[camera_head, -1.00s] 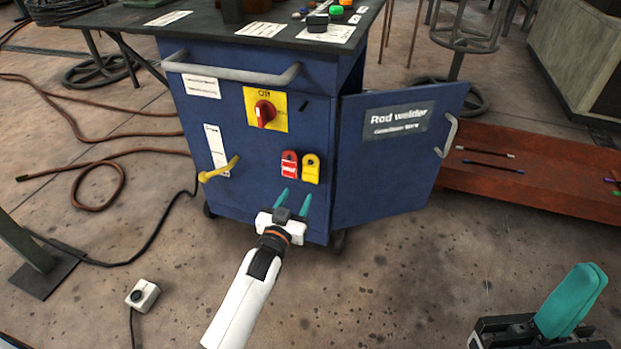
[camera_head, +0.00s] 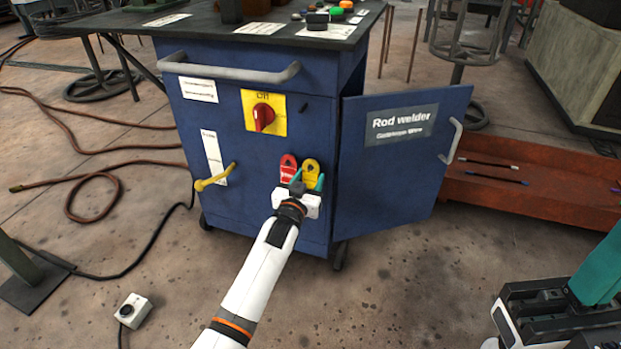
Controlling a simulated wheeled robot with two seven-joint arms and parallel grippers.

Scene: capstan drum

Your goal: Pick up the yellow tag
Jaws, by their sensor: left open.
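The yellow tag (camera_head: 311,168) hangs on the front of the blue cabinet (camera_head: 264,160), right beside a red tag (camera_head: 288,170). My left gripper (camera_head: 308,183) is at the lower part of the yellow tag, with its teal fingers open. One finger shows at the tag's right edge and the other near its lower left. The gripper hides the tag's bottom, and I cannot tell whether the fingers touch it. My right gripper (camera_head: 590,285) is partly in view at the lower right, cut off by the picture's edge.
The red rotary switch (camera_head: 263,116) is above the tags. A yellow handle (camera_head: 215,178) sticks out at the left. The open cabinet door (camera_head: 390,185) stands to the right, with a red tray (camera_head: 530,190) beyond it. A small white box (camera_head: 133,310) lies on the floor.

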